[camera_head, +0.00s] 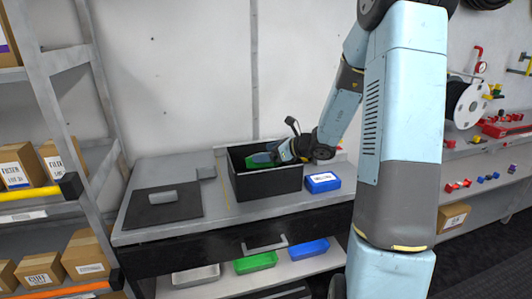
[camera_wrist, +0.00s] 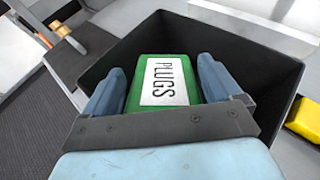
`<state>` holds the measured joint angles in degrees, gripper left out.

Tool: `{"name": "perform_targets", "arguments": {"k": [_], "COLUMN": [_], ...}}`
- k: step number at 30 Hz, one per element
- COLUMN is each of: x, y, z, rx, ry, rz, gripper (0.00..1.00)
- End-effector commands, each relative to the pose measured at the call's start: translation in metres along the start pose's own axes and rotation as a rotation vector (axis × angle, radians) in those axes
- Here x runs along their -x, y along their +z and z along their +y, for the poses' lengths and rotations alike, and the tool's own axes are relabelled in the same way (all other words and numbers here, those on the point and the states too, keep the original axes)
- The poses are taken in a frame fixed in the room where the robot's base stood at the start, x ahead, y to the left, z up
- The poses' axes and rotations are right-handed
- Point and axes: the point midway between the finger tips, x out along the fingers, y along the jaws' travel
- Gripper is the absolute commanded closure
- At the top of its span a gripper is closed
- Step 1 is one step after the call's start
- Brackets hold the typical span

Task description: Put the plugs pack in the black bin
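The plugs pack is a green box with a white label reading PLUGS, clear in the wrist view (camera_wrist: 165,80). In the head view it shows as a green shape (camera_head: 262,159) within the opening of the black bin (camera_head: 268,184). My gripper (camera_head: 283,153) reaches into the bin from the right. The bin's walls (camera_wrist: 235,45) surround the pack. The pack's underside is hidden, so I cannot tell if it touches the bin floor.
The bin stands on a grey workbench (camera_head: 222,217). A blue labelled box (camera_head: 322,182) is right of it. A dark mat (camera_head: 160,210) with a grey block (camera_head: 162,197) lies left. Shelves with cartons (camera_head: 15,165) stand far left; green (camera_head: 255,262) and blue trays (camera_head: 308,250) sit below.

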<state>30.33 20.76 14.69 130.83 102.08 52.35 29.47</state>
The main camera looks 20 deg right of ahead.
Motion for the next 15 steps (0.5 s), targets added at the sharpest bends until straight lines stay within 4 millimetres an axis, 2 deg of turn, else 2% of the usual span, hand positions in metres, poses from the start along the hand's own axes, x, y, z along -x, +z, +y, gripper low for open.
{"name": "perform_targets", "arguments": {"k": [3,11,15], "x": [0.000,0.001,0.013], "y": [0.000,0.002,0.004], "z": [0.000,0.000,-0.001], "rx": [0.000,0.001,0.001], "ry": [0.000,-0.001,-0.002], "rz": [0.000,0.000,0.000], "gripper": [0.00,0.00,0.00]}}
